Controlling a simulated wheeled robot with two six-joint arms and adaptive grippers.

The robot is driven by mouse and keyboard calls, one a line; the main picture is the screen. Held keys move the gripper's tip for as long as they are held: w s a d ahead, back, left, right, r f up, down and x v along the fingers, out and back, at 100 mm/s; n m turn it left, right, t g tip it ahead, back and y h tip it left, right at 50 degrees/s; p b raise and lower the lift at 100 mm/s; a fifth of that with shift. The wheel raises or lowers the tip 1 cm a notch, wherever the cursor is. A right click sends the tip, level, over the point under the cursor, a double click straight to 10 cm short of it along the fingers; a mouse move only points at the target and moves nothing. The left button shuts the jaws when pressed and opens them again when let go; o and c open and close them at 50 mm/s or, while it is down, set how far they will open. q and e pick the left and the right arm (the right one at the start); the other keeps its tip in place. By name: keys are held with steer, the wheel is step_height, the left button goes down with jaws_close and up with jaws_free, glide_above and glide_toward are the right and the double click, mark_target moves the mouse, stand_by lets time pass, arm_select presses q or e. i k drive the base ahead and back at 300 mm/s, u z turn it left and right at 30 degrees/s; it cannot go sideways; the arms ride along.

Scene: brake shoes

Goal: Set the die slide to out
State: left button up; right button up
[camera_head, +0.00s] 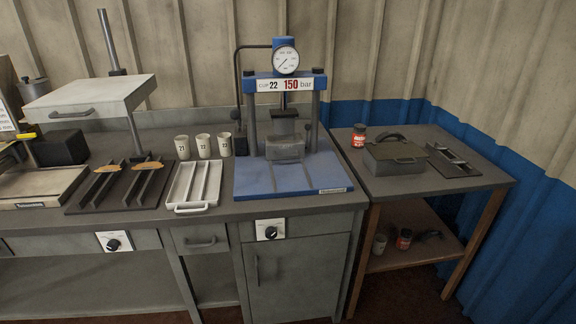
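The blue press (262,180) stands on the middle bench, with a round gauge (286,60) on top and a sign reading "CUP 22 150 bar". A grey block (285,150), which looks like the die slide, sits low between the press columns, above the blue base plate. A darker grey ram part (284,115) is just above it. I cannot tell how far the slide is drawn out. The front of the blue base plate is bare. Neither of my grippers shows in this view.
Several white numbered cups (203,146) and a white slotted tray (193,186) stand left of the press. A dark rack (115,188) holds tan pieces. A lidded grey box (395,157) and red can (358,136) are on the right table. Knobs are on the bench front.

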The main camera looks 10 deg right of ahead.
mark_target(294, 149)
steer(key=z, duration=0.1)
steer(key=i, duration=1.05)
steer(key=u, duration=0.7)
